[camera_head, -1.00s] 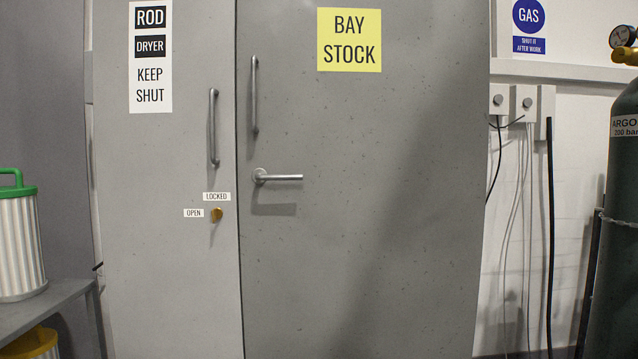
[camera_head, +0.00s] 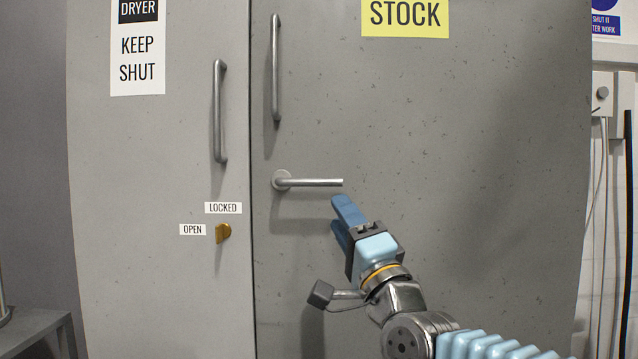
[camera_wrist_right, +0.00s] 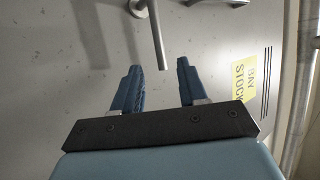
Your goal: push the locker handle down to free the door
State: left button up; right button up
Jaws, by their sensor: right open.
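The locker door (camera_head: 430,150), marked BAY STOCK, is grey and stands shut beside a narrower grey door. Its silver lever handle (camera_head: 315,182) points right and lies level. My right gripper (camera_head: 341,222) is just below and right of the lever's free end, with blue fingers pointing up and left. In the right wrist view the gripper (camera_wrist_right: 157,82) is open and empty, and the lever (camera_wrist_right: 158,40) lies beyond the fingertips, its end roughly in line with the gap. I cannot tell whether they touch. My left gripper is out of view.
A vertical bar handle (camera_head: 276,70) is fixed above the lever. The left door (camera_head: 150,200) has its own bar handle (camera_head: 218,110) and a brass turn knob (camera_head: 223,232) beside LOCKED and OPEN labels. Cables and a wall box (camera_head: 602,95) are at the right. A shelf (camera_head: 30,330) is lower left.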

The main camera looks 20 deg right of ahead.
aim_at(321, 185)
jog(key=p+x, duration=0.3)
jog(key=x, duration=0.7)
jog(key=shift+w+r, duration=0.15)
jog(key=shift+w, duration=0.1)
jog(key=shift+c, duration=0.3)
grip_shut()
